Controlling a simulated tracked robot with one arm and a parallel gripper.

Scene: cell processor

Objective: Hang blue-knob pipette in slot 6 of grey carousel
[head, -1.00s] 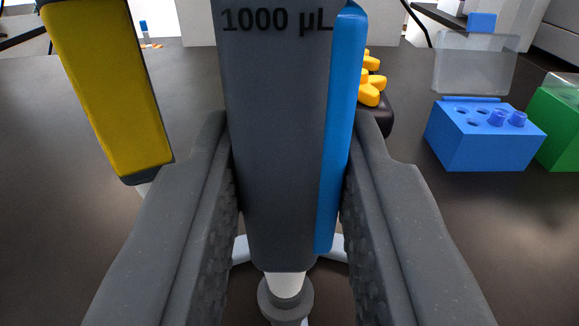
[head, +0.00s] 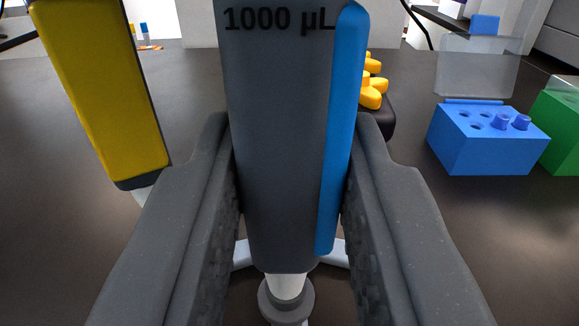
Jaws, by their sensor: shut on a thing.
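The pipette (head: 280,150) is a dark grey body marked "1000 µL" with a blue strip down its right side; it stands upright in the middle of the head view. Its top, with any knob, is cut off by the upper edge. My gripper (head: 292,190) is shut on the pipette body, one finger at each side. Below the pipette are a white tip and a round grey piece with pale legs (head: 287,300), partly hidden by the pipette and fingers. I cannot make out slot 6 or slot numbers.
A yellow-and-dark pipette (head: 105,95) hangs close on the left. A blue block with holes and a clear lid (head: 485,150) stands at right, beside a green block (head: 560,120). Yellow knobs on a dark base (head: 373,90) show behind the pipette.

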